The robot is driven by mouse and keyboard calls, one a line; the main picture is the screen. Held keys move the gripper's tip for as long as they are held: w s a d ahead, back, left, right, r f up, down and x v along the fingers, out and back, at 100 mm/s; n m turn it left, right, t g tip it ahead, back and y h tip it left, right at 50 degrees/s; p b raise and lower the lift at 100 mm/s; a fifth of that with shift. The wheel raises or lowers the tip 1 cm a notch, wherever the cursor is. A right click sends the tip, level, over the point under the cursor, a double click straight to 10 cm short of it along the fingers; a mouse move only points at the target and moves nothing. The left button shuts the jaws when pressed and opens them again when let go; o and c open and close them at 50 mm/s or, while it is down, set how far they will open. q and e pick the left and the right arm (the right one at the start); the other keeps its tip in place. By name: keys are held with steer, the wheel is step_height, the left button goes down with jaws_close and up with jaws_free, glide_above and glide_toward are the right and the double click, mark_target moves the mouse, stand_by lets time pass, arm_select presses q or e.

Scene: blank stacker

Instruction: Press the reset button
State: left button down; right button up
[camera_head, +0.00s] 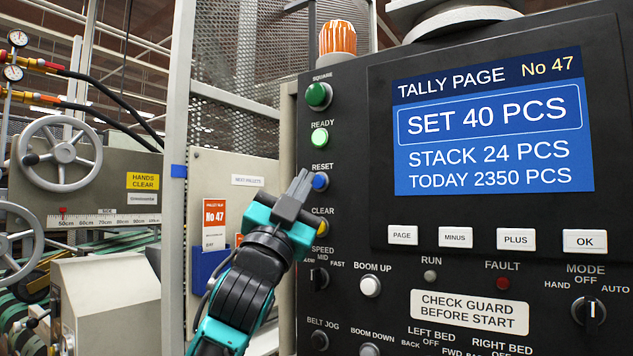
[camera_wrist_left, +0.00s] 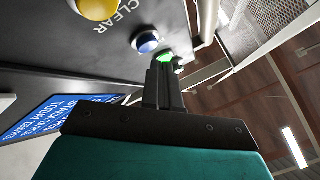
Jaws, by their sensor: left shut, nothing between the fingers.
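The blue reset button (camera_head: 320,182) sits on the black control panel below the "RESET" label. It also shows in the left wrist view (camera_wrist_left: 147,42), with a pale rim around it. My left gripper (camera_head: 301,179) is shut and empty. Its fingertips are just left of the blue button in the head view and leave most of its face in sight. In the left wrist view the closed fingers (camera_wrist_left: 162,68) end close beside the button. I cannot tell whether they touch it. My right gripper is in neither view.
The green ready button (camera_head: 320,137) is above and the yellow clear button (camera_head: 321,227) is below, partly behind my gripper. A blue tally screen (camera_head: 492,125) fills the panel's upper right. A grey post (camera_head: 178,130) stands to the left.

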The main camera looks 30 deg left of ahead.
arm_select(q)
steer(key=shift+s, duration=0.1)
steer(key=s, duration=0.4)
steer(key=shift+s+a, duration=0.2)
steer(key=shift+s, duration=0.2)
stand_by(0.8)
